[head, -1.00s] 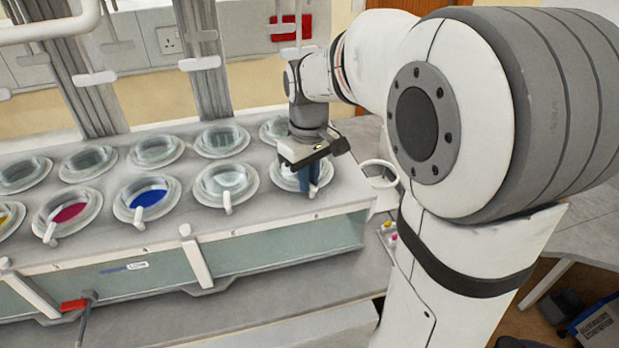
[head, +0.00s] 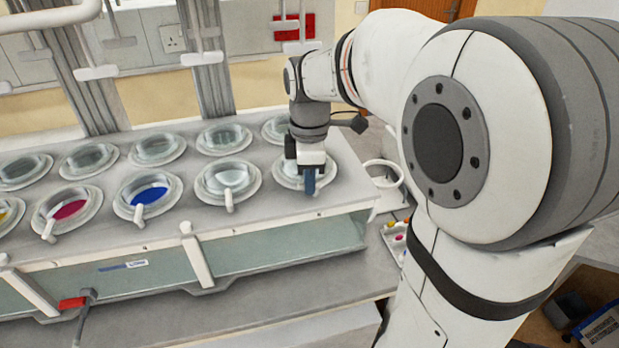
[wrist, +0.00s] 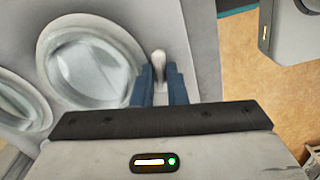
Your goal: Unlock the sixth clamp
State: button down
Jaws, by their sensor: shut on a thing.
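The front row of the grey machine has round glass-lidded vessels, each with a white clamp handle. My gripper (head: 310,183) is at the vessel at the right end (head: 289,173); its blue fingers point down at the near rim. In the wrist view, the vessel's lid (wrist: 92,62) lies left of my gripper (wrist: 161,86). The white clamp handle (wrist: 158,60) runs between the two blue fingers, which are shut on it. In the head view my gripper hides this handle.
Neighbouring front vessels hold a clear or pale content (head: 228,178), blue (head: 148,196) and magenta (head: 68,207). A white ring-shaped holder (head: 384,174) and a small tray with coloured items (head: 397,238) are right of the machine. Grey uprights stand behind.

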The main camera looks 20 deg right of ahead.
jog(key=shift+s+n, duration=0.1)
jog(key=shift+n, duration=1)
jog(key=c, duration=1.5)
grip_release()
jog(key=shift+o, duration=0.2)
notch_tip(320, 180, up, 8)
jog(key=shift+f+b, duration=0.1)
jog(key=shift+b, duration=0.3)
jog(key=s+f+m+t, duration=0.1)
jog(key=s+f+m, duration=0.4)
jog(key=s+m, duration=0.2)
jog(key=s+d+f+m+t, duration=0.1)
jog(key=s+f+m, duration=0.4)
jog(key=m, duration=0.5)
jog(key=s+t, duration=0.1)
jog(key=s, duration=0.1)
jog(key=shift+s+f+m, duration=0.2)
jog(key=shift+s+m, duration=0.15)
jog(key=shift+m, duration=0.05)
